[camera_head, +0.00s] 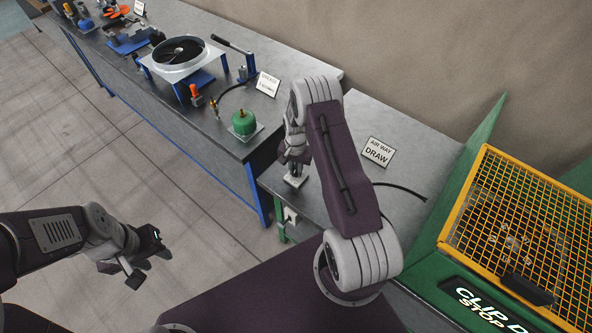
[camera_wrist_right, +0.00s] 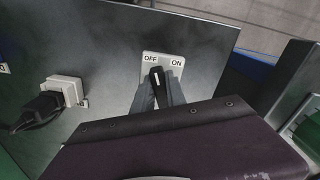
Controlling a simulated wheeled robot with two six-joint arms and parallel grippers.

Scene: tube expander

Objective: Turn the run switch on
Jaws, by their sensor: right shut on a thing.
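The run switch is a pale plate (camera_wrist_right: 149,57) marked OFF at left and ON at right, with a black lever (camera_wrist_right: 156,78) in the right wrist view. The lever looks close to the plate's middle, slightly toward OFF; its exact setting is hard to tell. My right gripper (camera_wrist_right: 160,91) has a finger on each side of the lever and is shut on it. My left gripper (camera_head: 150,261) is open and empty over the floor at lower left.
A socket with a black plug (camera_wrist_right: 52,98) sits beside the switch in the wrist view. A sign (camera_head: 377,152) and black cable lie on the grey table (camera_head: 415,155). A green machine with a yellow mesh guard (camera_head: 520,215) stands right. A cluttered bench (camera_head: 215,120) stands left.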

